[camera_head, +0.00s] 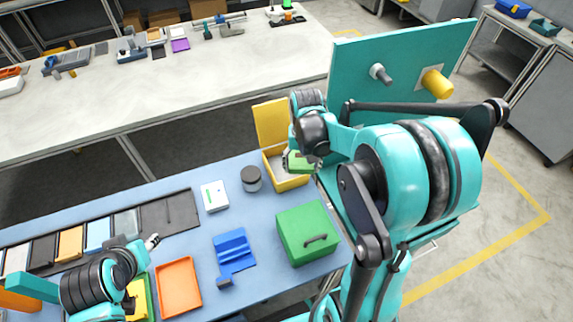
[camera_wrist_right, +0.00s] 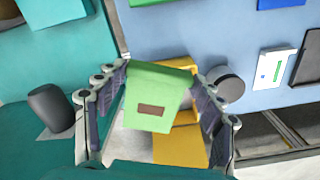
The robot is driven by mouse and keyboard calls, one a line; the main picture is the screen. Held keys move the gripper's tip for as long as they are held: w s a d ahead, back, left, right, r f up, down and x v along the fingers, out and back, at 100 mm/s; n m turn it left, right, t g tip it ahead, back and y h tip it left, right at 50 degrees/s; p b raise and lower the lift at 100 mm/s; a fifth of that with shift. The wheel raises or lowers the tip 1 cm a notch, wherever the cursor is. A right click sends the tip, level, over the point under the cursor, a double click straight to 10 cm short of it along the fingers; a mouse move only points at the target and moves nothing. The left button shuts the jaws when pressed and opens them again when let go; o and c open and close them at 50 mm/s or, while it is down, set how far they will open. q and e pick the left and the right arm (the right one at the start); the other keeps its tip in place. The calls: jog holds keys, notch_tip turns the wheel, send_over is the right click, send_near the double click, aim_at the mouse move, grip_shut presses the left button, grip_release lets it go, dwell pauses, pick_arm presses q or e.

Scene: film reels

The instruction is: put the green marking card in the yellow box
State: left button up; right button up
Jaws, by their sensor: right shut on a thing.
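The green marking card (camera_wrist_right: 158,85), with a small brown patch, is between the fingers of my right gripper (camera_wrist_right: 160,112), which is shut on it. In the head view the green card (camera_head: 298,163) is at the opening of the yellow box (camera_head: 290,184), partly hidden by my gripper. The yellow box has its lid (camera_head: 271,122) standing open. In the right wrist view the yellow box (camera_wrist_right: 185,140) shows behind and below the card; whether they touch I cannot tell. My left gripper (camera_head: 150,243) is over the left part of the blue table; its jaw state is unclear.
A green box with a handle (camera_head: 307,232) stands in front of the yellow box. A dark round container (camera_head: 251,179) and a white item with a green stripe (camera_head: 214,196) lie to its left. A blue holder (camera_head: 234,250) and orange tray (camera_head: 178,286) are nearer.

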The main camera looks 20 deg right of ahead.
jog(key=w+f+b, duration=0.1)
jog(key=w+f, duration=0.1)
jog(key=f, duration=0.1)
jog(key=w+a+f+b, duration=0.1)
jog(key=w+f, duration=0.2)
jog(key=w+a+f+b, duration=0.1)
jog(key=w+f, duration=0.2)
jog(key=shift+w+f, duration=0.1)
jog(key=shift+f, duration=0.05)
jog(key=shift+f+b, duration=0.3)
jog(key=shift+b, duration=0.05)
jog(key=o, duration=1.3)
jog(key=shift+r, duration=0.1)
